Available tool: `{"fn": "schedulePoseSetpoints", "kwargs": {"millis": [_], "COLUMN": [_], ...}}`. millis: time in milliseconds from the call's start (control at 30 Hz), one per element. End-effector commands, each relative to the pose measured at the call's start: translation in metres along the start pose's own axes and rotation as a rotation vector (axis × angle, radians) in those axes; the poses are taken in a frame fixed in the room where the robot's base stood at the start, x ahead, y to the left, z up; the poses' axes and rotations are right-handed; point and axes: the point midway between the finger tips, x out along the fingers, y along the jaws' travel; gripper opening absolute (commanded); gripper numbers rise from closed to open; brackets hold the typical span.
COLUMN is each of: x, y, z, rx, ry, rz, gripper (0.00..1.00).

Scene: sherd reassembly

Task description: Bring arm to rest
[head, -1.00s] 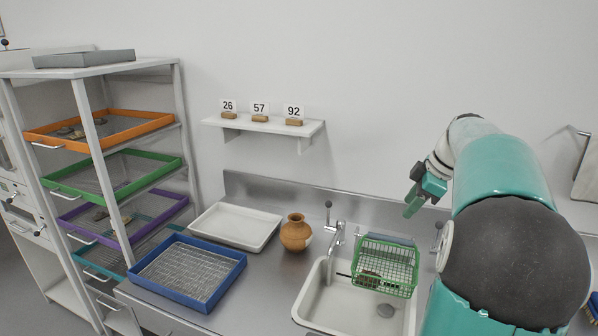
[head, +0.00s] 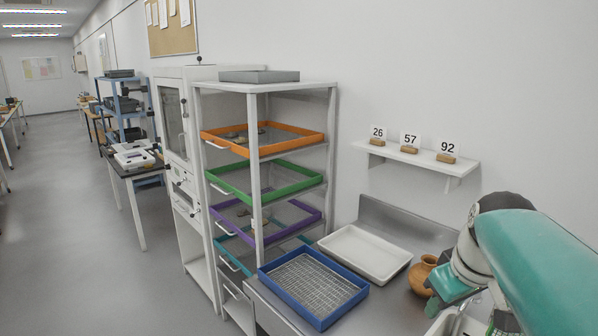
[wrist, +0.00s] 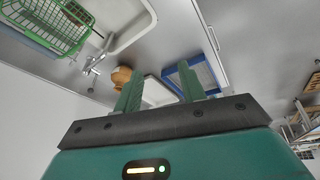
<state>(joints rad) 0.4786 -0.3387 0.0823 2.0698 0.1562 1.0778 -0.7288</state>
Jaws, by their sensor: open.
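My gripper (wrist: 162,92) is open and empty in the wrist view, its two green fingers apart with nothing between them touching. In the head view, part of my arm and gripper shows at the lower right, in front of the clay pot (head: 423,273), which it partly covers. The fingertips are hard to make out there. The pot also shows beyond the left finger in the wrist view (wrist: 121,76).
A white tray (head: 404,267) and a blue mesh tray (head: 319,326) lie on the steel counter. A rack with orange (head: 210,138), green and purple trays stands left. A shelf (head: 410,154) holds number cards 26, 57, 92. The wrist view shows a green basket (wrist: 42,22) by the sink. The aisle at left is clear.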

Motion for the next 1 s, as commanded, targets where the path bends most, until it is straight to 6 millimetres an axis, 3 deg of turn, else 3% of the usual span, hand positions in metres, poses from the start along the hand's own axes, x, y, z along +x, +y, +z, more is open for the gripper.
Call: {"fn": "schedulePoseSetpoints", "kwargs": {"millis": [33,200,400,500,667,1000], "x": [-0.001,0.003,0.013,0.018,0.023,0.023], "y": [-0.02,-0.072,-0.122,-0.137,-0.146,-0.145], "z": [0.004,0.024,0.053,0.065,0.072,0.072], "rx": [0.016,0.107,0.213,0.253,0.284,0.288], "ry": [0.011,0.049,0.107,0.128,0.143,0.142], "rz": [0.007,0.022,0.013,0.003,-0.005,-0.005], "gripper": [0.4,0.4,0.4,0.4,0.4,0.4]}}
